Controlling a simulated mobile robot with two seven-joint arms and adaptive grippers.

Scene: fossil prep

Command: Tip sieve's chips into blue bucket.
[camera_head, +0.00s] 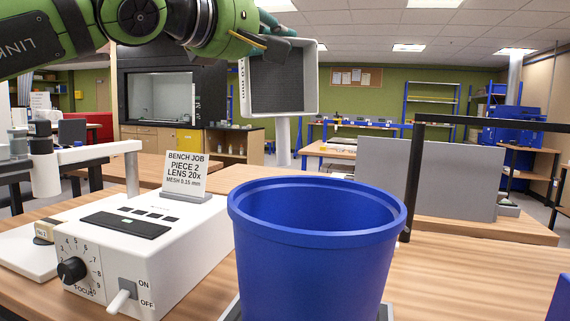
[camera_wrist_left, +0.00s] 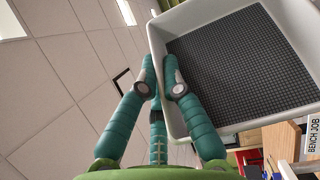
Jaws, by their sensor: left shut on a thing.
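The sieve (camera_head: 313,82) is a white square frame with dark grey mesh. It is tipped on its side, its open face toward the head camera, above the blue bucket's far rim in the picture. My left gripper (camera_head: 268,42) is shut on its upper edge. The left wrist view shows the teal fingers (camera_wrist_left: 159,68) pinching the wall of the sieve (camera_wrist_left: 151,34). No chips show on the mesh in either view. The blue bucket (camera_head: 315,255) stands upright on the bench, its mouth open; its floor is hidden. My right gripper is not in view.
A white control box (camera_head: 150,255) with a knob and switch stands left of the bucket, with a bench job sign (camera_head: 186,172) behind it. A grey panel (camera_head: 430,180) and a black post (camera_head: 412,185) stand behind right. Bare wood lies right of the bucket.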

